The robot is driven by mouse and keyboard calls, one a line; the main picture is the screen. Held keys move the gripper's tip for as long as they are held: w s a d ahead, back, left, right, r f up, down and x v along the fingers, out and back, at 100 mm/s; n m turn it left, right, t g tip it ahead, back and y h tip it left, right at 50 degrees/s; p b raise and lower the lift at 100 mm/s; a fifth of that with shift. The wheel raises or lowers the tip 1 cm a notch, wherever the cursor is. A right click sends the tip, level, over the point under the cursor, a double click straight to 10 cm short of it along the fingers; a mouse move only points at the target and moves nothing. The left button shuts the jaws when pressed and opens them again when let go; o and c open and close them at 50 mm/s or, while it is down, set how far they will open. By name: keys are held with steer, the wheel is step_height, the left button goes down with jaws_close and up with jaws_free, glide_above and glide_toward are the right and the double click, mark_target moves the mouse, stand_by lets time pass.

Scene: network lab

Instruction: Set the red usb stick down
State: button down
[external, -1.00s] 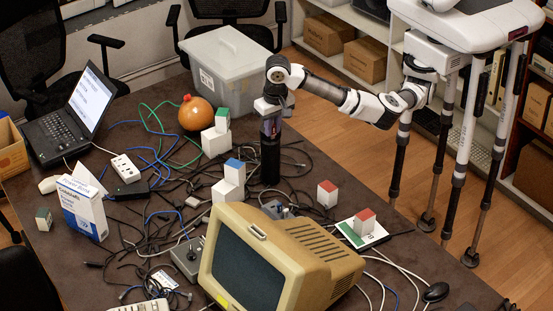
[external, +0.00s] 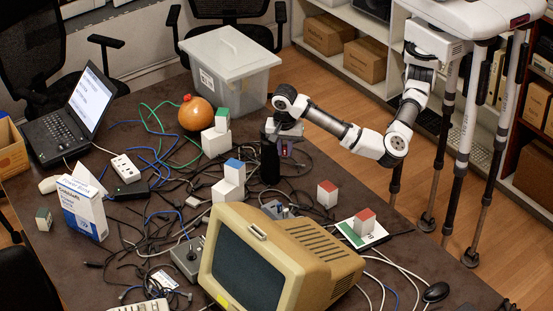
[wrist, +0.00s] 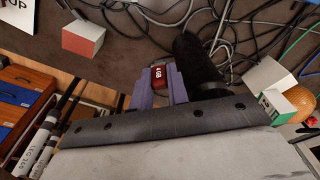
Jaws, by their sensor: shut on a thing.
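The red usb stick (wrist: 158,76) is between the two purple fingers of my gripper (wrist: 160,84) in the wrist view, with a light marking on its face. My gripper is shut on it. In the external view my gripper (external: 287,151) points down over the table, just right of a black upright bottle-like thing (external: 270,165). The stick is only a small reddish spot there, and its height above the table is hard to tell.
Tangled cables cover much of the table (external: 335,165). A white block with a red top (external: 327,194) stands to the right, also in the wrist view (wrist: 83,40). A beige monitor (external: 280,262) stands in front. A grey bin (external: 229,65) stands behind.

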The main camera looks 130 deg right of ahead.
step_height(320, 180, down, 13)
steer(key=shift+f+p, duration=0.2)
steer(key=shift+p, duration=0.8)
steer(key=shift+f, duration=0.15)
steer(key=c, duration=1.4)
jaws_free()
steer(key=shift+o, duration=0.2)
step_height(320, 180, up, 12)
steer(key=w+a+b, duration=0.1)
steer(key=b, duration=0.1)
steer(key=shift+b, duration=0.35)
steer(key=shift+r, duration=0.2)
